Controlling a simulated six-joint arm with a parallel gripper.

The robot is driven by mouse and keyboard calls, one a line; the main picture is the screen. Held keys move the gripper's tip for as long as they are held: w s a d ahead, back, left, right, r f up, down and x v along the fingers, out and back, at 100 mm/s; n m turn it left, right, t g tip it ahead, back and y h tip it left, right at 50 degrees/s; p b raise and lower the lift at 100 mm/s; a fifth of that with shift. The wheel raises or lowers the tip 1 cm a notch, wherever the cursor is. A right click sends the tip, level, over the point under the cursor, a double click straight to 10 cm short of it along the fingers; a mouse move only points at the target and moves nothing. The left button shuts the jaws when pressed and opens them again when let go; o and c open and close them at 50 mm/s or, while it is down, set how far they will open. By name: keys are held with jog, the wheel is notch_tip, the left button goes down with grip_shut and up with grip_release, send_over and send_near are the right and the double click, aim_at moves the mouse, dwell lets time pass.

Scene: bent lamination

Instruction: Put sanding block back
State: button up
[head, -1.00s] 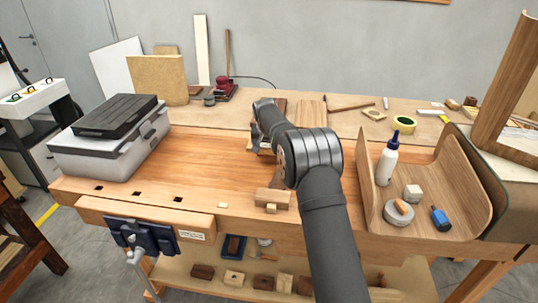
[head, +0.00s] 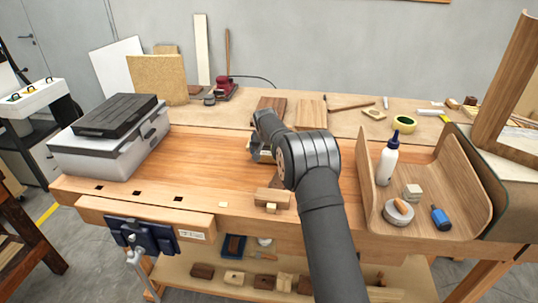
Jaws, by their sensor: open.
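My gripper (head: 257,153) is low over the middle of the workbench (head: 210,165), open, with its fingers small and partly hidden by my own arm. A pale, light-coloured piece shows beside the fingers, mostly covered, and I cannot tell whether it is the sanding block or whether the fingers touch it. A small pale block (head: 412,192) lies in the curved wooden tray (head: 460,170) on the right. I cannot tell for sure which block is the sanding block.
A grey case (head: 110,145) stands at left. A wooden block (head: 272,198) sits at the front edge. Dark and light boards (head: 311,112) lie behind my gripper.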

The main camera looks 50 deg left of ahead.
jog(key=v, duration=1.2)
jog(key=shift+a, duration=0.15)
jog(key=x, duration=1.2)
jog(key=shift+f, duration=0.25)
notch_tip(320, 180, up, 3)
jog(key=shift+f, duration=0.1)
jog(key=shift+r, duration=0.65)
jog(key=shift+f, duration=0.1)
